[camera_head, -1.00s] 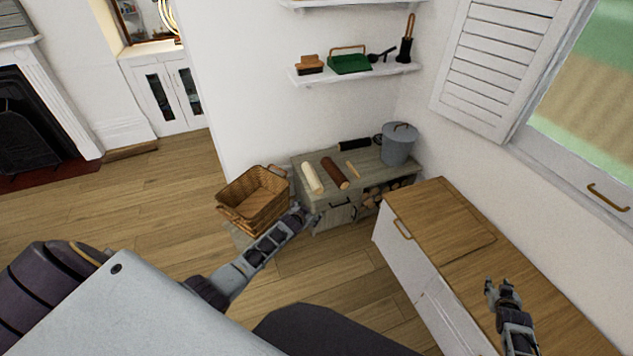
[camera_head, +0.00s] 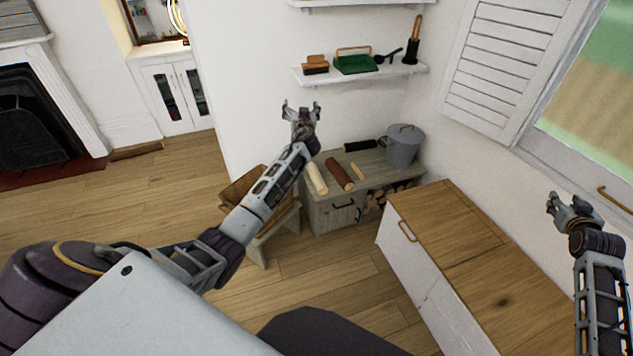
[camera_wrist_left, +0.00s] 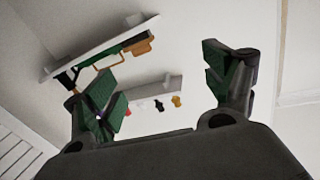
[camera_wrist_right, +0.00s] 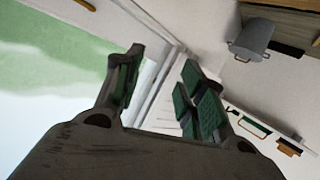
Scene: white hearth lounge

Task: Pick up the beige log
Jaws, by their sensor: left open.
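The beige log (camera_head: 316,179) lies on the left part of the grey wooden cabinet top (camera_head: 374,173), left of a red-brown log (camera_head: 339,174). My left gripper (camera_head: 301,108) is open and empty, raised in front of the white wall and above the beige log in the picture. In the left wrist view the left gripper's jaws (camera_wrist_left: 165,85) stand wide apart with nothing between them. My right gripper (camera_head: 572,203) is raised at the right, near the window side. Its jaws (camera_wrist_right: 155,85) are apart and empty in the right wrist view.
A thin light stick (camera_head: 357,172), a black item (camera_head: 359,145) and a grey lidded bucket (camera_head: 404,145) share the cabinet top. A wicker basket (camera_head: 238,190) stands left, partly behind my left arm. A wall shelf (camera_head: 365,76) holds brushes and a green dustpan. A wooden-topped counter (camera_head: 480,255) stands right.

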